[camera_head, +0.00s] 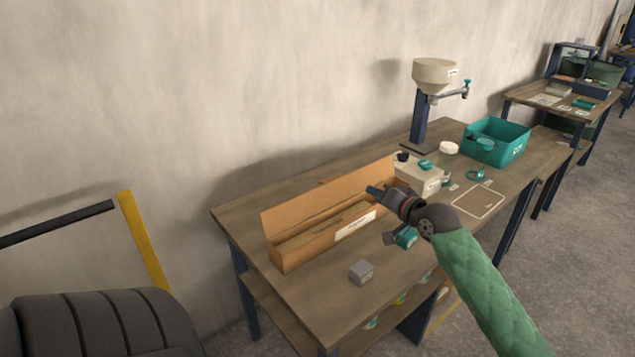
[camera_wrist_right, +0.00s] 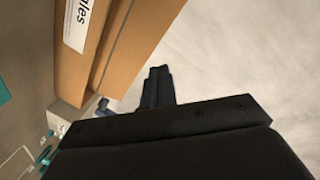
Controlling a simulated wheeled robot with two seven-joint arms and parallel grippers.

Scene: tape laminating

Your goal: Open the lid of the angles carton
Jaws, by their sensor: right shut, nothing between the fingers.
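The angles carton (camera_head: 305,248) is a long brown cardboard box on the near table, with a white label on its front wall. Its lid (camera_head: 325,197) stands raised along the back edge, and the long inside shows. My right gripper (camera_head: 376,191) is shut and empty at the right end of the carton, near the lid; I cannot tell whether they touch. In the right wrist view the shut fingers (camera_wrist_right: 158,74) show beside the carton's cardboard (camera_wrist_right: 140,40), and part of the label (camera_wrist_right: 77,22) reads "gles". My left gripper is not in view.
A grey block (camera_head: 361,272) lies in front of the carton. A beige box (camera_head: 425,180), a teal bin (camera_head: 497,142) and a hopper on a stand (camera_head: 436,75) are further right. The wall is close behind the table. A dark chair (camera_head: 95,325) stands at left.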

